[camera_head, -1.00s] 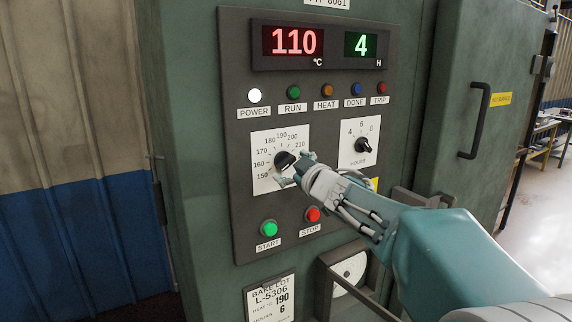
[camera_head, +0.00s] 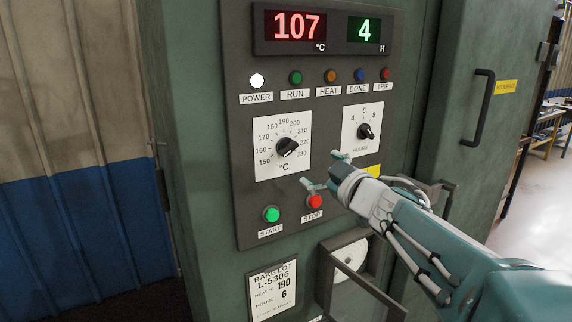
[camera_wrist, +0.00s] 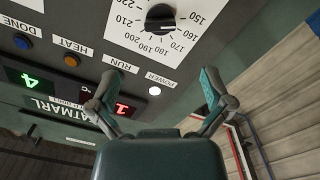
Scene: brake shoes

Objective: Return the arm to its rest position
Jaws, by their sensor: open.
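My gripper (camera_head: 324,170) is open and empty in front of the control panel (camera_head: 246,196), below and right of the temperature knob (camera_head: 287,147) and apart from it. My teal arm reaches in from the lower right. The hours knob (camera_head: 366,131) is above right of my gripper.
The red stop button (camera_head: 315,202) is close below my fingers, with the green start button (camera_head: 271,214) to its left. A door handle (camera_head: 482,115) juts out at the right. A framed round gauge (camera_head: 349,257) is below. Open floor (camera_head: 525,200) shows at the far right.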

